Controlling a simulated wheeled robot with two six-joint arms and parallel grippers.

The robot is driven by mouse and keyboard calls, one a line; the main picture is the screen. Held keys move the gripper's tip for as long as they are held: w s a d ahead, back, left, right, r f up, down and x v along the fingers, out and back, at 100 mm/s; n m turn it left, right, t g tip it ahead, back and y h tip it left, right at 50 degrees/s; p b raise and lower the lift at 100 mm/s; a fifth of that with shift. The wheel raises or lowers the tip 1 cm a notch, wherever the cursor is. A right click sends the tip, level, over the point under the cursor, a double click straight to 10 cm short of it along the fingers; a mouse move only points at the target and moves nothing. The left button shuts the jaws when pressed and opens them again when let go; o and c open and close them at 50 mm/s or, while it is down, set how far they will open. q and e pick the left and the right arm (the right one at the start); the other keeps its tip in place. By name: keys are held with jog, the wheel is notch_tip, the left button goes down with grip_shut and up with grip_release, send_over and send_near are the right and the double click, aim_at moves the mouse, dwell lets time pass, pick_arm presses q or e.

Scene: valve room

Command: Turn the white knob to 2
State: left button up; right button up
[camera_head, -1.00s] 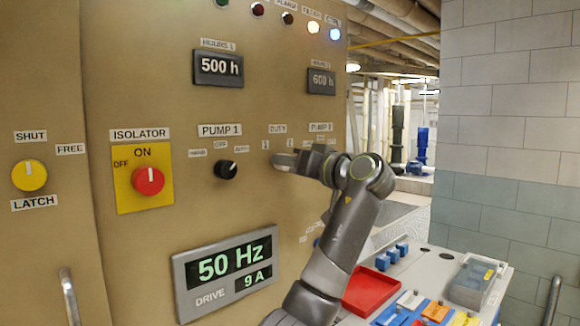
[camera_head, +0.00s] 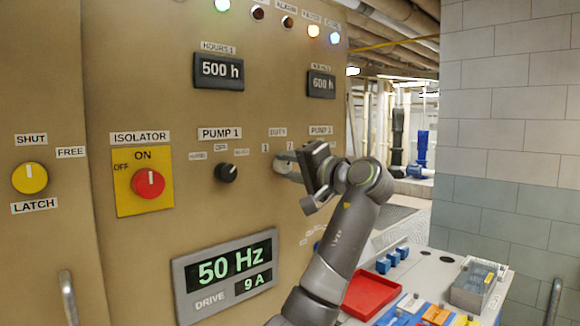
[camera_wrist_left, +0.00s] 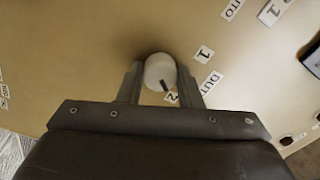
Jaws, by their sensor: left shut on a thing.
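The white knob (camera_wrist_left: 159,70) is on the tan panel under the DUTY label (camera_wrist_left: 211,83). In the left wrist view its black mark points toward the "2" label (camera_wrist_left: 171,98), and the "1" label (camera_wrist_left: 205,54) is off to the side. My left gripper (camera_wrist_left: 160,84) is shut on the knob, one finger on each side. In the head view my left gripper (camera_head: 288,166) reaches the panel from the right and mostly hides the knob. My right gripper is not in view.
A black PUMP 1 knob (camera_head: 227,173) and a red isolator knob (camera_head: 149,183) are to the left. The drive display (camera_head: 226,273) is below. A bench with a red tray (camera_head: 372,294) and a clear box (camera_head: 474,285) stands at lower right.

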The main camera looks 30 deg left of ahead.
pick_arm(q)
jog(key=shift+m, duration=0.6)
jog(key=o, duration=1)
jog(key=shift+d, duration=0.3)
jog(key=b+v, duration=0.5)
jog(key=v, duration=1.2)
jog(key=shift+b, duration=0.3)
jog(key=shift+f, duration=0.1)
